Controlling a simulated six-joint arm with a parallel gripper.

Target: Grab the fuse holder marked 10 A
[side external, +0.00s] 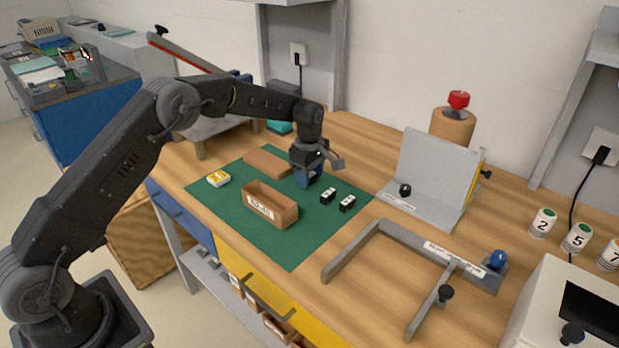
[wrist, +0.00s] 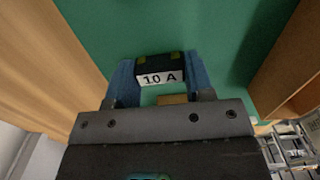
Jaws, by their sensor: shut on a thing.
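The fuse holder marked 10 A (wrist: 159,76) is a small black block with a white label, seen in the wrist view between the two blue fingers of my gripper (wrist: 160,70). My gripper is shut on it. In the side view, my gripper (side external: 306,180) points down over the green mat (side external: 290,248), behind the open wooden box. The held fuse holder cannot be made out there. Two other black fuse holders with white labels, one (side external: 328,196) and another (side external: 347,204), lie on the mat to the right of my gripper. Their markings are too small to read.
A yellow-and-white item (side external: 218,179) lies at left. A grey angle bracket (side external: 428,185) and grey frame (side external: 375,240) stand to the right.

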